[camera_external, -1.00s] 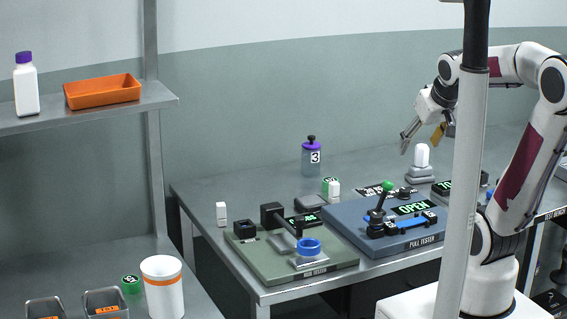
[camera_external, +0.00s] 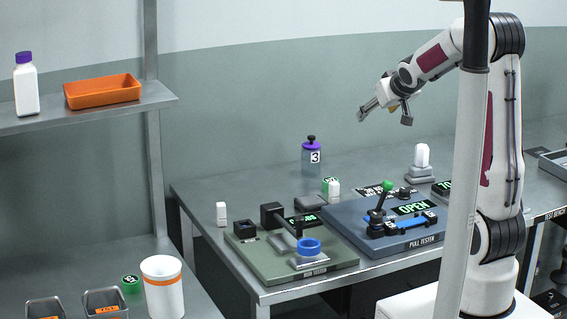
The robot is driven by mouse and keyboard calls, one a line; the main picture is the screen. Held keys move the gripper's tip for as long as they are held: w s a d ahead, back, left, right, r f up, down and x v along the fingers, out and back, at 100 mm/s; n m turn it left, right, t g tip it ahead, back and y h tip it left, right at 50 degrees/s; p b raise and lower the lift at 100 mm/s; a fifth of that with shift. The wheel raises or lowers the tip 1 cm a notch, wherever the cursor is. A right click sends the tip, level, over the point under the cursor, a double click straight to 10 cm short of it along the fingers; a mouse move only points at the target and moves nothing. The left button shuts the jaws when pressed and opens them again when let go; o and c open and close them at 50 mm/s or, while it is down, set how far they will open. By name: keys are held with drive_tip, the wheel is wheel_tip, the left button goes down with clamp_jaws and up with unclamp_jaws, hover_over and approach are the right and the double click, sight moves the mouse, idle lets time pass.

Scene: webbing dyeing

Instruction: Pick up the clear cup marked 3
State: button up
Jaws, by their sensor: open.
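The clear cup marked 3 (camera_external: 312,160) stands upright at the back of the grey table. It has a purple rim, a dark knob on top and a white label with a black 3. My gripper (camera_external: 384,117) is open and empty in the air, to the right of the cup and higher in the picture. It is clearly apart from the cup, with its fingers spread and pointing down and left.
A green tester with a blue ring (camera_external: 309,247) and the blue pull tester (camera_external: 380,229) with a green-knobbed lever fill the table front. Small white blocks (camera_external: 221,213) stand nearby. A white lamp-like piece (camera_external: 422,157) stands at right. Table around the cup's left is clear.

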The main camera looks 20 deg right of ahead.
drive_tip(key=w+f+n+t+y, duration=0.1)
drive_tip(key=w+f, duration=0.3)
drive_tip(key=w, duration=0.3)
drive_tip(key=w+f+t+y, duration=0.1)
drive_tip(key=w+f, duration=0.2)
drive_tip(key=w, duration=0.3)
drive_tip(key=n+y, duration=0.2)
drive_tip(key=y, duration=0.1)
approach(317, 150)
drive_tip(key=shift+t, duration=0.4)
drive_tip(key=x, duration=0.4)
drive_tip(key=shift+w+f, duration=0.2)
drive_tip(key=shift+w+a+f, duration=0.15)
drive_tip(key=shift+a+f, duration=0.1)
drive_tip(key=shift+f, duration=0.1)
drive_tip(key=shift+x, duration=1.3)
drive_tip(key=shift+w, duration=0.1)
drive_tip(key=shift+d+x, duration=0.2)
drive_tip(key=shift+x, duration=2.3)
drive_tip(key=shift+w, duration=0.1)
